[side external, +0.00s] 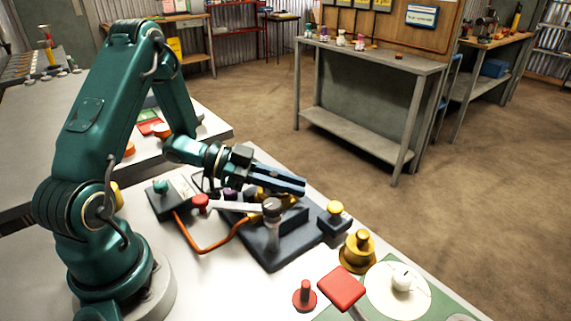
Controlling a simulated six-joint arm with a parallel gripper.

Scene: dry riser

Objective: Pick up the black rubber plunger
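I cannot clearly pick out a black rubber plunger. My gripper (300,185) has long blue fingers and reaches to the right above the plate, up and slightly right of this knob. I see no object between the fingertips. The fingers overlap from this angle, so their gap cannot be judged. They hide part of the yellow and dark parts behind and under them.
A box with a teal knob (161,187), a red knob (200,203) and an orange cable (206,249) lie left of the plate. A yellow-button box (335,217), brass stepped piece (357,251), red peg (305,296) and red square (342,288) stand right and in front.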

